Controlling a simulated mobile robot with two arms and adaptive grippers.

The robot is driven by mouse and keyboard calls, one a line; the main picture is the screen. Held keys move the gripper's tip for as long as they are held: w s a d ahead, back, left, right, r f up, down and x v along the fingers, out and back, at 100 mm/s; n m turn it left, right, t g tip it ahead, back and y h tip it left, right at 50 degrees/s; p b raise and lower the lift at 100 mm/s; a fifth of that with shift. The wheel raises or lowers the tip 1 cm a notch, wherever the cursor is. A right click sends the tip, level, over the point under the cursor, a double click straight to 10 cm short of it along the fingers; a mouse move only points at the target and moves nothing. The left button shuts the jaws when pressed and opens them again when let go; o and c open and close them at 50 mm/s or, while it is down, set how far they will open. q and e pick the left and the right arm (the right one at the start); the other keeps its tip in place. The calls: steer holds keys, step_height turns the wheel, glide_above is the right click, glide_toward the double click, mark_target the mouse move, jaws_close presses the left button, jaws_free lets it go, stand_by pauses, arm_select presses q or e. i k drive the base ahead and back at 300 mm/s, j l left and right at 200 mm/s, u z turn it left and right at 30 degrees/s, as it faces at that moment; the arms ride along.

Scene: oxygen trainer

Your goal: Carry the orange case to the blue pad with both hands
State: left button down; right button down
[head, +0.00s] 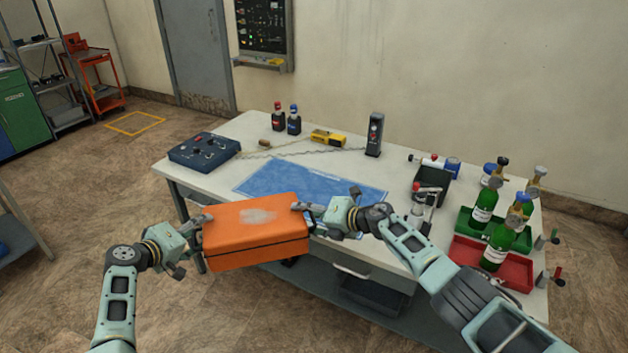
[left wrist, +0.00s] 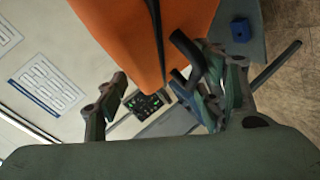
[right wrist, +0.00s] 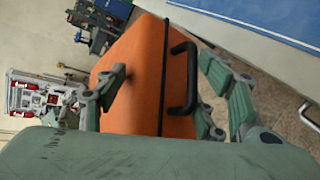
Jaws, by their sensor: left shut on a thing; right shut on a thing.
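The orange case (head: 255,238) is a closed box with a pale worn patch on its lid, held about level at the table's front edge. It covers the near edge of the blue pad (head: 275,178), which lies flat on the table. My left gripper (head: 203,230) is shut on the case's left end, and my right gripper (head: 306,214) is shut on its right end. In the left wrist view the orange case (left wrist: 140,30) has a black handle (left wrist: 187,55) between the fingers. The right wrist view shows the other black handle (right wrist: 186,78). The exact finger contact is partly hidden.
The white table (head: 350,262) carries a dark blue switch box (head: 204,150) left of the pad and a black upright device (head: 375,134) behind it. Green bottles stand in a green tray (head: 470,218) and a red tray (head: 525,274) at right. The pad's visible surface is clear.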

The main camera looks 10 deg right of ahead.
mark_target(310, 192)
steer(key=i+l, duration=1)
steer(key=l, duration=0.1)
